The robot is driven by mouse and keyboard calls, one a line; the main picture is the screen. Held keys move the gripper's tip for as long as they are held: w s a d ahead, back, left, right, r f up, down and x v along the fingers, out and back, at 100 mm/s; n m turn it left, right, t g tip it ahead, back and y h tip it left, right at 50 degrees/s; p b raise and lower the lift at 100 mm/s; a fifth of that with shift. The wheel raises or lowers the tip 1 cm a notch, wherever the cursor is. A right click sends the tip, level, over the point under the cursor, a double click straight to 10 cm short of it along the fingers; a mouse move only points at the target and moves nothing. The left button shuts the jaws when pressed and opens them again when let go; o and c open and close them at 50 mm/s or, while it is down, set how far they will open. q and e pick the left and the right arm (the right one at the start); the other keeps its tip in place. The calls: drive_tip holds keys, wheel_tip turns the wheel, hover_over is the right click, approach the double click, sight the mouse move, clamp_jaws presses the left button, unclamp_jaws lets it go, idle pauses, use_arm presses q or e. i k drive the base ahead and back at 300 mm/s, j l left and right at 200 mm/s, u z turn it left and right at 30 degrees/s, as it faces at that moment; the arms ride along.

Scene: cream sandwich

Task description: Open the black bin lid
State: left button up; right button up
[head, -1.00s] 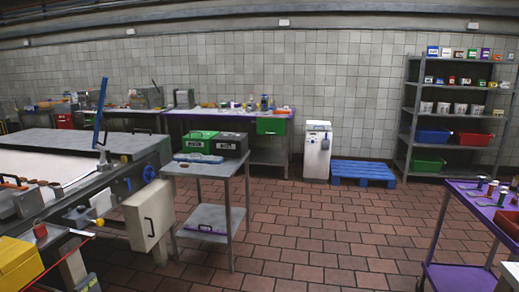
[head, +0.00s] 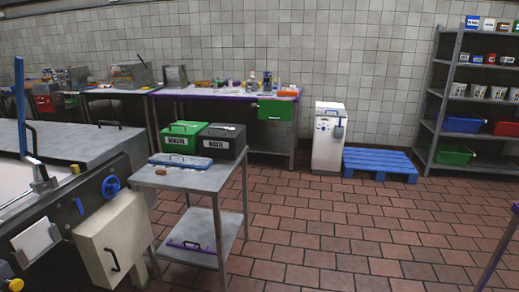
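The black bin (head: 222,146) stands on the back right corner of a small grey metal table in the head view. Its dark lid (head: 221,131) lies shut on top, with a handle on it. A light label is on its front. The green bin (head: 183,140) stands right beside it on the left, also lidded and labelled. Neither of my grippers shows in the head view.
The small table (head: 200,180) has a blue-handled item (head: 184,160) and a small brown object (head: 189,170) in front of the bins. A machine with a beige box (head: 113,240) stands close on the left. Tiled floor (head: 320,240) is clear to the right.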

sight(219, 131)
drive_tip(key=i, duration=1.1)
drive_tip(key=i+u, duration=0.1)
drive_tip(key=i, duration=1)
drive_tip(key=l, duration=0.1)
